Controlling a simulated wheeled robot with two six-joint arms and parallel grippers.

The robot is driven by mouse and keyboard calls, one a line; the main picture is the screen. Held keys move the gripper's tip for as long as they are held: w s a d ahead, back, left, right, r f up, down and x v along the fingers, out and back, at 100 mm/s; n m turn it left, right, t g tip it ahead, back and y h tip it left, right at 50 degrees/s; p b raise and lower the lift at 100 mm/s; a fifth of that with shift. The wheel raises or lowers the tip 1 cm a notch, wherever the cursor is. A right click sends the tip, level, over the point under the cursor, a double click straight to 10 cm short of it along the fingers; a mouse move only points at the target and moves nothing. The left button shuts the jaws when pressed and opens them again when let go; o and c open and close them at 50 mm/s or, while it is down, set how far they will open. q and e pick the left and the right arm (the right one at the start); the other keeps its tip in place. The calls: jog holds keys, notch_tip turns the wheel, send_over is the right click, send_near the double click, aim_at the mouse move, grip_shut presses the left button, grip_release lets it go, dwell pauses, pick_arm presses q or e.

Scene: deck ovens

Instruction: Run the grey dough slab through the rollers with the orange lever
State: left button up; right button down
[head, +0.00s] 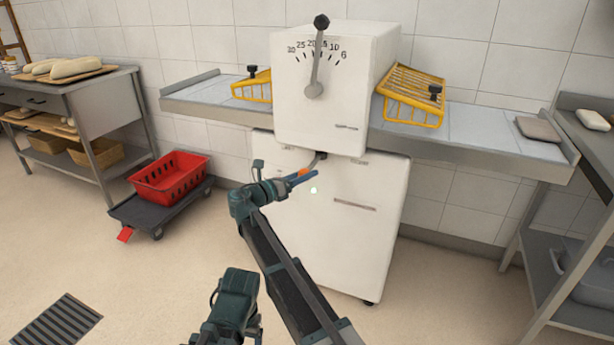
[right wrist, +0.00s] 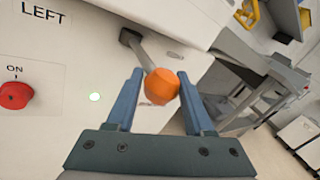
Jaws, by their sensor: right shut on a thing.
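The grey dough slab (head: 538,128) lies flat near the right end of the machine's right belt (head: 465,125). The white roller machine (head: 340,105) stands in the middle. The orange lever's ball knob (right wrist: 161,86) sits on a grey stem coming out below the machine's upper housing. My right gripper (head: 302,176) is shut on that knob, with one blue finger on each side in the right wrist view (right wrist: 160,95). In the head view the fingers mostly hide the knob. My left arm's dark end (head: 235,300) is low in the head view; its fingers cannot be made out.
A dial handle (head: 317,60) points up on the numbered scale. Yellow guards (head: 412,95) flank the housing. A red switch knob (right wrist: 15,95) marked ON and a LEFT label (right wrist: 45,13) are on the front panel. A red crate (head: 170,178) on a dolly stands left; the floor in front is clear.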

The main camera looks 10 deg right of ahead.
jog(key=shift+s+d, duration=0.15)
jog(key=shift+d, duration=0.05)
jog(key=shift+c, duration=1.8)
grip_release()
jog(key=shift+a, duration=0.1)
